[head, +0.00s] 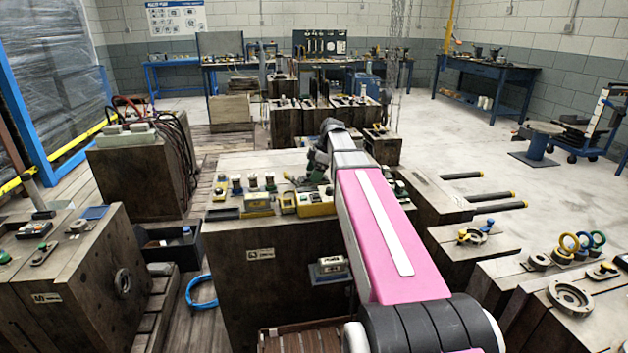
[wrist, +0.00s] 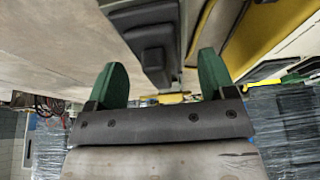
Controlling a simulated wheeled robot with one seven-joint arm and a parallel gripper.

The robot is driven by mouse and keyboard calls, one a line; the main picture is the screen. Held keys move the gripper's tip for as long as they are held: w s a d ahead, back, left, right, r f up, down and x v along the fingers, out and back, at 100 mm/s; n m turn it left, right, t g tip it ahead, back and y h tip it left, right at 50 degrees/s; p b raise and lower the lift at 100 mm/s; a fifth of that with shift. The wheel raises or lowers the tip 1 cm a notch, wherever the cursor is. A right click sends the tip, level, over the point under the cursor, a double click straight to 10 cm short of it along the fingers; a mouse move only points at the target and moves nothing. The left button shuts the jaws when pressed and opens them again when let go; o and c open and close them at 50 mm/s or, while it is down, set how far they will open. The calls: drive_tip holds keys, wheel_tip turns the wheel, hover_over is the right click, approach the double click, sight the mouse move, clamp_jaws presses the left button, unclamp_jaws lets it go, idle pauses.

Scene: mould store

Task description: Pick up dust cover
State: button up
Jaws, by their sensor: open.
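My gripper (wrist: 162,80) is open in the wrist view, its two green fingertips apart. A dark grey, stepped, block-like piece (wrist: 153,38) lies ahead of the gap between them; it may be the dust cover, but I cannot tell for certain. No contact with the fingers is visible. In the head view my arm reaches over the large middle mould block (head: 262,290), and its end is among small parts on top. My arm hides part of that top, and I cannot pick out the dust cover there.
A yellow-edged part (wrist: 268,40) is close on the right in the wrist view. In the head view, a yellow box (head: 316,204) and several small fittings crowd the block top. Other mould blocks stand left and right. Open floor (head: 480,150) lies behind right.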

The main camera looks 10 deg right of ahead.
drive_tip(key=c, duration=1)
drive_tip(key=shift+r, duration=0.1)
